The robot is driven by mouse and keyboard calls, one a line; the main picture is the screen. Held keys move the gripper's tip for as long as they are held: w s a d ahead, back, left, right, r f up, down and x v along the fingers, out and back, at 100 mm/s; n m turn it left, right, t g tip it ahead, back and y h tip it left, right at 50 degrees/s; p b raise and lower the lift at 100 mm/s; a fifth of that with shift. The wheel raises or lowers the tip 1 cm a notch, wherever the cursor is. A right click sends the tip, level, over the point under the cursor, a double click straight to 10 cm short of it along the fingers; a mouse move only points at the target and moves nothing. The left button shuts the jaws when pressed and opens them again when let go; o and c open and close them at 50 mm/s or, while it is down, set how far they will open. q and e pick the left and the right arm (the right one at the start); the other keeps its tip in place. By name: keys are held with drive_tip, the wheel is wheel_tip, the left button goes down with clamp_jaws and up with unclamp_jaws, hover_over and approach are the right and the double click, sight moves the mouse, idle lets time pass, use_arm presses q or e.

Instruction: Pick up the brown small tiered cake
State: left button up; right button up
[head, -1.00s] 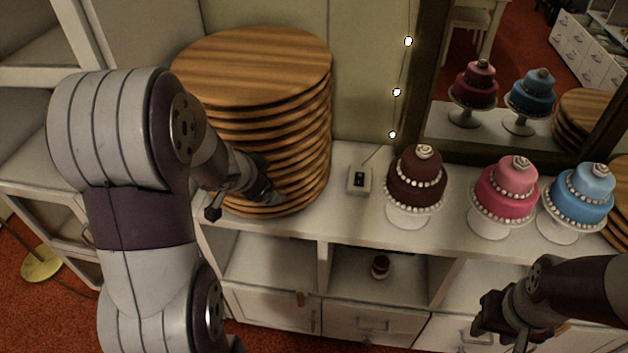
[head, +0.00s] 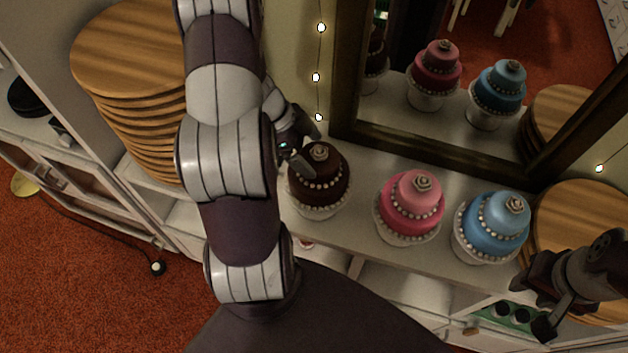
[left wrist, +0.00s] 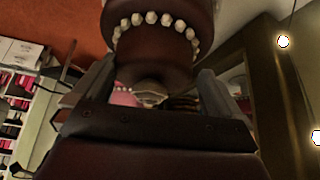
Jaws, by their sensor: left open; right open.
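The brown small tiered cake (head: 326,185) stands upright on a white stand on the shelf, with white pearls around its lower tier and a rosette on top. My left gripper (head: 306,149) is open at the cake's top, on its left and back side. In the left wrist view, the open fingers of my left gripper (left wrist: 157,80) lie on either side of the brown cake's top tier (left wrist: 155,58); I cannot tell if they touch it. My right gripper (head: 540,305) is open and empty at the lower right, apart from the cakes.
A pink cake (head: 411,205) and a blue cake (head: 494,226) stand to the right on white stands. A mirror (head: 440,100) rises behind them. Stacks of round wooden boards stand at the left (head: 125,55) and right (head: 580,210).

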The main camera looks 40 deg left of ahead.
sight(320, 158)
use_arm(q)
drive_tip(key=shift+w+d+f, duration=0.3)
drive_tip(key=shift+d+f, duration=0.15)
drive_tip(key=shift+d, duration=0.15)
drive_tip(key=shift+w+d+f, duration=0.25)
drive_tip(key=shift+d+f, duration=0.15)
drive_tip(key=shift+d, duration=0.15)
drive_tip(key=shift+s+d+r, duration=0.1)
drive_tip(key=shift+s+d, duration=0.05)
drive_tip(key=shift+d, duration=0.15)
drive_tip(key=shift+s, duration=0.2)
drive_tip(key=shift+a, duration=0.2)
drive_tip(key=c, duration=0.3)
drive_tip(key=shift+a, duration=0.15)
drive_tip(key=c, duration=0.6)
drive_tip(key=shift+d, duration=0.2)
drive_tip(key=c, duration=0.8)
use_arm(e)
drive_tip(key=shift+d+f, duration=0.3)
drive_tip(key=shift+d, duration=0.55)
use_arm(q)
drive_tip(key=shift+a, duration=0.1)
